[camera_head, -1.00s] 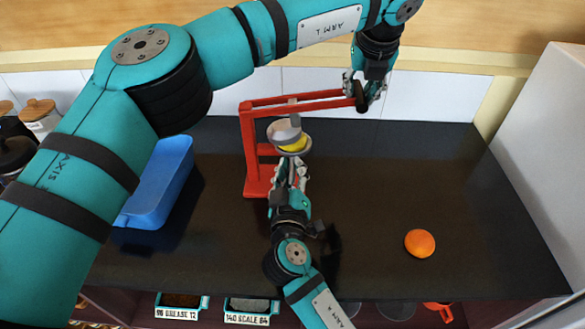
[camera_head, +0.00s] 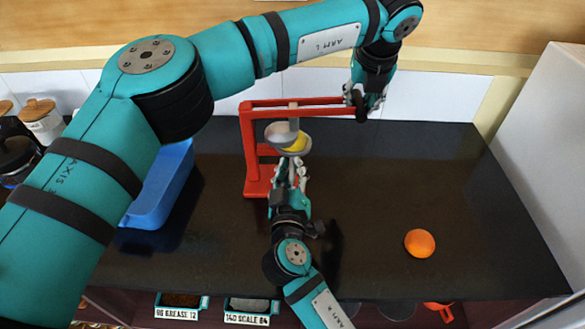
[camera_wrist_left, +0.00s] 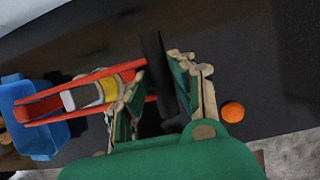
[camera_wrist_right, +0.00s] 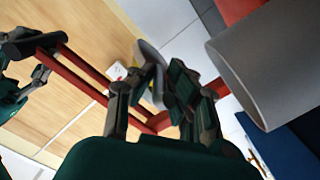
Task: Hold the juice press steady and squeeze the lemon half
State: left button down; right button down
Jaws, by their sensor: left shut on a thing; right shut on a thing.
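The red juice press (camera_head: 258,170) stands at the back of the dark counter. Its red lever (camera_head: 310,107) reaches right, almost level. My left gripper (camera_head: 362,98) is shut on the black lever handle (camera_wrist_left: 157,70) at the lever's right end. Under the lever, the grey cup (camera_head: 279,139) of the press holds the yellow lemon half (camera_head: 297,145), and a grey plunger (camera_head: 293,118) comes down over it. My right gripper (camera_head: 289,172) is shut just below and in front of the cup; its fingers hide what they grip, seemingly part of the press. It also shows in the right wrist view (camera_wrist_right: 155,95).
A blue tub (camera_head: 160,190) stands left of the press, partly behind my left arm. An orange fruit (camera_head: 419,243) lies on the counter at the right. Jars (camera_head: 40,115) stand at the far left. A white panel (camera_head: 540,150) bounds the right side. The counter's right middle is clear.

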pick_arm(q)
jog(key=shift+a+f, duration=0.1)
jog(key=shift+f, duration=0.4)
pick_arm(e)
jog(key=shift+f, duration=0.25)
pick_arm(q)
jog(key=shift+r, duration=1.2)
jog(key=c, duration=1)
grip_release()
jog(key=shift+c, duration=0.2)
jog(key=shift+r, duration=4)
pick_arm(e)
jog(key=c, duration=1.4)
grip_release()
pick_arm(q)
jog(key=shift+w, duration=0.1)
pick_arm(e)
jog(key=shift+o, duration=0.8)
jog(key=shift+r, duration=0.1)
